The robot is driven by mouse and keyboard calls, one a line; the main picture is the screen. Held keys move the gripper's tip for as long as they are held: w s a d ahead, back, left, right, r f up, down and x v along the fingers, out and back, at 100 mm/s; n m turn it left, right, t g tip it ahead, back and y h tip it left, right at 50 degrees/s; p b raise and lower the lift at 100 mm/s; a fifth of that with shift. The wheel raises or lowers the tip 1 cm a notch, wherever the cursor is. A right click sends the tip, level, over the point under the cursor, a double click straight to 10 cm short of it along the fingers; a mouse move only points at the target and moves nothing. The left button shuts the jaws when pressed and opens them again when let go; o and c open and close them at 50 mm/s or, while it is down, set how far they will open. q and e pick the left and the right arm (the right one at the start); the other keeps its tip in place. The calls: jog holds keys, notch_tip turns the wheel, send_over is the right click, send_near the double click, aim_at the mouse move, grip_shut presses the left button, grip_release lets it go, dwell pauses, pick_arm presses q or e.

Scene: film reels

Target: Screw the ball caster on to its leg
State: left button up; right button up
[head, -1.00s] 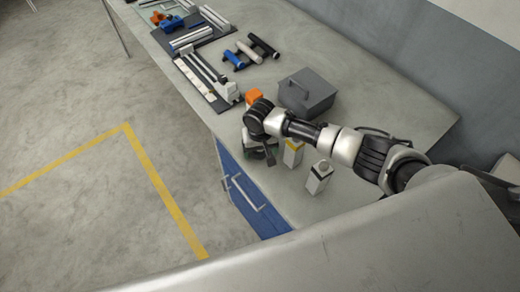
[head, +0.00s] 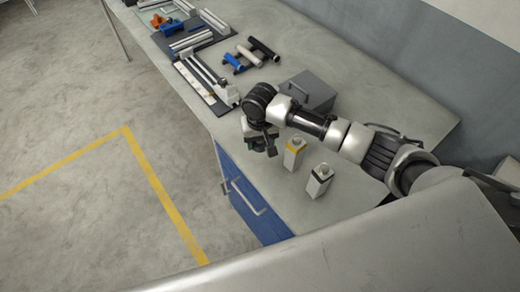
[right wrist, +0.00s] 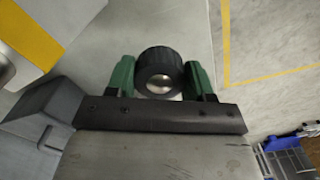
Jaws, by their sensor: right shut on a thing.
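My right gripper (head: 262,148) is over the near left part of the bench in the head view. In the right wrist view its green fingers (right wrist: 161,76) are shut on the ball caster (right wrist: 153,56), a dark ridged round housing with a shiny steel ball facing the camera. The caster is hard to make out in the head view. I cannot tell which thing is its leg; no leg is seen touching the caster. My left gripper is out of view.
A yellow-banded white bottle (head: 294,155) and a black-banded one (head: 319,181) stand right of the gripper. A grey box (head: 310,91) sits behind the arm. Blue, white and black cylinders (head: 246,58) and dark trays with rails (head: 205,80) lie farther back. The bench's left edge is close.

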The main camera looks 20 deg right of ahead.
jog(key=shift+r, duration=1.95)
jog(key=shift+s+d+r, duration=0.1)
jog(key=s+d+r+b, duration=0.2)
jog(key=s+r, duration=0.1)
jog(key=s, duration=0.3)
jog(key=s+d+r+n+b, duration=0.1)
jog(key=s+d+r+b, duration=0.1)
jog(key=s+r, duration=0.2)
jog(key=s, duration=0.3)
jog(key=shift+s, duration=0.3)
